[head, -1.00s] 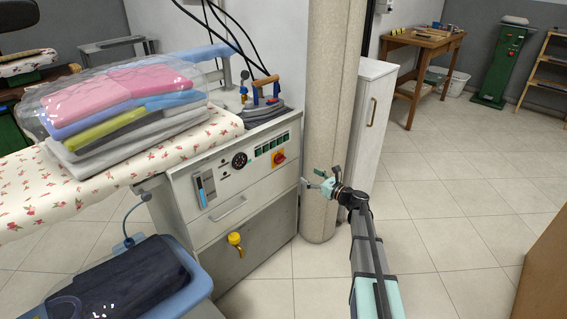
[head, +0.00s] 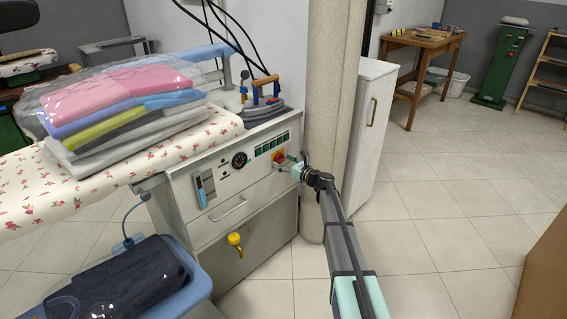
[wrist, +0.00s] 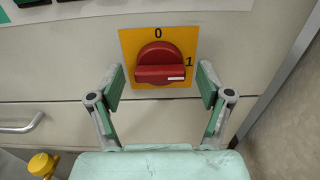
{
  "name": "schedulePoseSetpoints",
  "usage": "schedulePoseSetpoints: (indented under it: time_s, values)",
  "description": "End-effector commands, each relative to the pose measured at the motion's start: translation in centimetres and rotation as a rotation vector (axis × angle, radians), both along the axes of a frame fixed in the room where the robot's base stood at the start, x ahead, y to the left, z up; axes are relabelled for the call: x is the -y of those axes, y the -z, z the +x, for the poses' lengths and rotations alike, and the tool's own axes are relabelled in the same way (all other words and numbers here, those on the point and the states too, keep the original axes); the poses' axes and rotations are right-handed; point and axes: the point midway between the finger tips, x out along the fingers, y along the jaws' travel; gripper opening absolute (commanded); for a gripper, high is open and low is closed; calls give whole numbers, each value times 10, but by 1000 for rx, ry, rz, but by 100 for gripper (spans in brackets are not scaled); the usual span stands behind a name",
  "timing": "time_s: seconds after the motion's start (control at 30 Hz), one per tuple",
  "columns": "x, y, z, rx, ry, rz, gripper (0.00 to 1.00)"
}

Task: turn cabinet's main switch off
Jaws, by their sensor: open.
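The main switch is a red rotary knob (wrist: 159,63) on a yellow plate (wrist: 128,42) on the cabinet's front panel. The plate reads 0 at the top and 1 at the right. The knob's bar lies level, its white mark at the right end towards the 1. My gripper (wrist: 159,86) is open, one finger to the left and one to the right of the knob's lower part. No contact shows. In the head view my gripper (head: 290,165) is at the panel and partly covers the switch plate (head: 278,158).
A beige column (head: 331,110) stands close right of my gripper. The floor at right is open.

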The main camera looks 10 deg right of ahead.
Motion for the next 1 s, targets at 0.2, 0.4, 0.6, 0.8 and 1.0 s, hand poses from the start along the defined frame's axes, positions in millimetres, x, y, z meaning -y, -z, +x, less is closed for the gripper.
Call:
schedulePoseSetpoints:
  time_s: [0.2, 0.4, 0.6, 0.8, 1.0]
  values:
    - [-1, 0, 1, 0, 0, 0, 78]
    - [-1, 0, 1, 0, 0, 0, 32]
    - [-1, 0, 1, 1, 0, -1, 18]
    - [-1, 1, 1, 14, 0, -19, 18]
    - [-1, 2, 1, 65, 0, -83, 18]
